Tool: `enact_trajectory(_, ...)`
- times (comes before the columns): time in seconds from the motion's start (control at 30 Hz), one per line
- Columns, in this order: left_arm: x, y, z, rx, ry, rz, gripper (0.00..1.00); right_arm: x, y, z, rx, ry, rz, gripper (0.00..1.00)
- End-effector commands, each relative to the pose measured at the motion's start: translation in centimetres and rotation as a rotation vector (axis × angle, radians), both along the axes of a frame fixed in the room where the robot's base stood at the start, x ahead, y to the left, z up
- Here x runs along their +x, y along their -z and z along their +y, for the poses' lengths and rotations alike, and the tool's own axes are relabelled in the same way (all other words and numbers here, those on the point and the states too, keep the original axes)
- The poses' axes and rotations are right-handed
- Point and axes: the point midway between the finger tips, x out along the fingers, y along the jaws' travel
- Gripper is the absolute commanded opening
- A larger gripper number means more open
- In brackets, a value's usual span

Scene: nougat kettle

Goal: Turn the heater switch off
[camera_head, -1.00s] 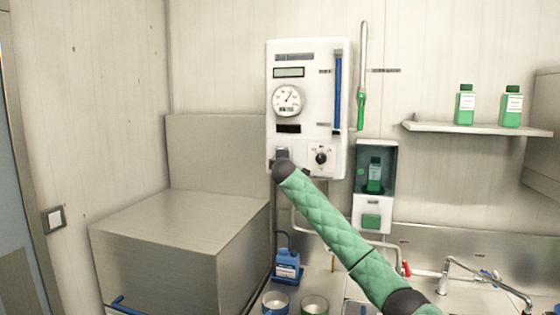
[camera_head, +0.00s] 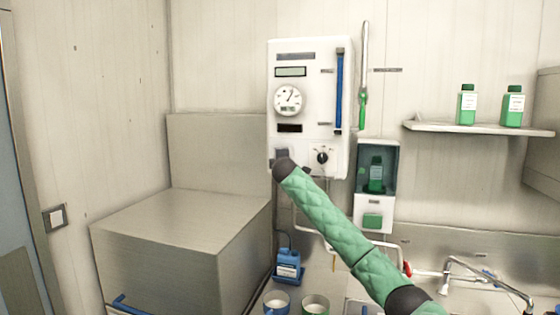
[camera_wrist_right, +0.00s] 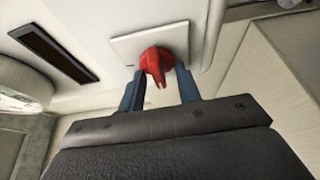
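The red heater switch (camera_wrist_right: 154,61) sits on a white square plate (camera_wrist_right: 128,44) in the right wrist view. My right gripper (camera_wrist_right: 159,70) has its two blue fingers apart, one on each side of the red knob. I cannot tell whether either finger touches it. In the head view the white control box (camera_head: 333,95) hangs on the wall. My green right arm reaches its lower left corner, and the wrist hides the red switch there. My left gripper is not in view.
A black rotary knob (camera_head: 322,157) is just right of my wrist on the box. A gauge (camera_head: 288,100) is above. A green bottle dispenser (camera_head: 373,212) hangs to the right.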

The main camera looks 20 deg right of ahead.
Motion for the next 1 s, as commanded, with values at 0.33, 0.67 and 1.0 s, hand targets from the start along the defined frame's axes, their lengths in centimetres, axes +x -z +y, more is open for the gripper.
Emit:
enact_trajectory(0.33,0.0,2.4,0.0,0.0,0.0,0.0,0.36,-2.8,0.6,0.7,0.0,-0.002,-0.002,0.34)
enact_trajectory(0.67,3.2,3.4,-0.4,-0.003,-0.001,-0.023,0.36,-6.7,0.2,1.6,-0.001,-0.002,-0.001,0.34)
enact_trajectory(1.0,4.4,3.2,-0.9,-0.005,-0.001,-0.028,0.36,-7.6,0.0,1.7,0.0,-0.001,0.0,0.34)
